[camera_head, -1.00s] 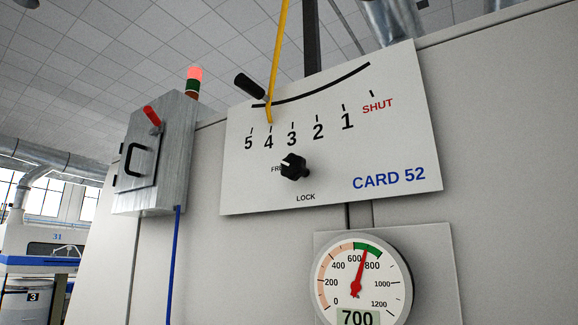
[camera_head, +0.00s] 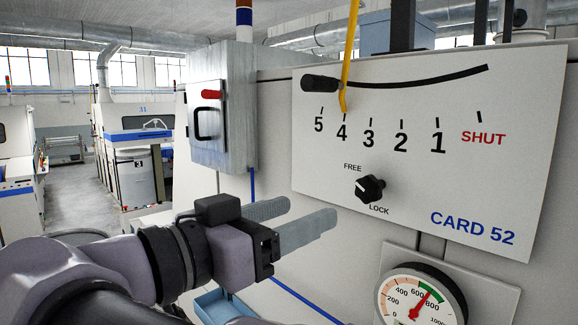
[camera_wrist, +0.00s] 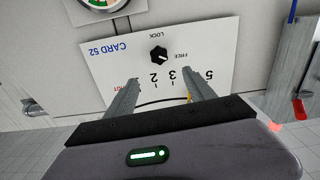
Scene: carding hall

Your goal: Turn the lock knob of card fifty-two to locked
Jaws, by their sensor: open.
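The black lock knob (camera_head: 370,188) sits on the white CARD 52 panel (camera_head: 500,190), between the small FREE and LOCK labels. Its white mark points left, towards the FREE side. The knob also shows in the wrist view (camera_wrist: 158,55), where the panel is upside down. My gripper (camera_head: 311,210) is open and empty. Its two grey fingers point right towards the panel, left of and below the knob in the head view. In the wrist view the knob appears beyond and between the fingertips (camera_wrist: 160,80), not touching them.
A yellow pointer (camera_head: 347,70) stands at 4 on the panel scale, beside a black handle (camera_head: 320,83). A pressure gauge (camera_head: 422,297) is below the panel. A grey box (camera_head: 222,110) with a red handle projects at the left. A blue bin (camera_head: 228,305) lies low.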

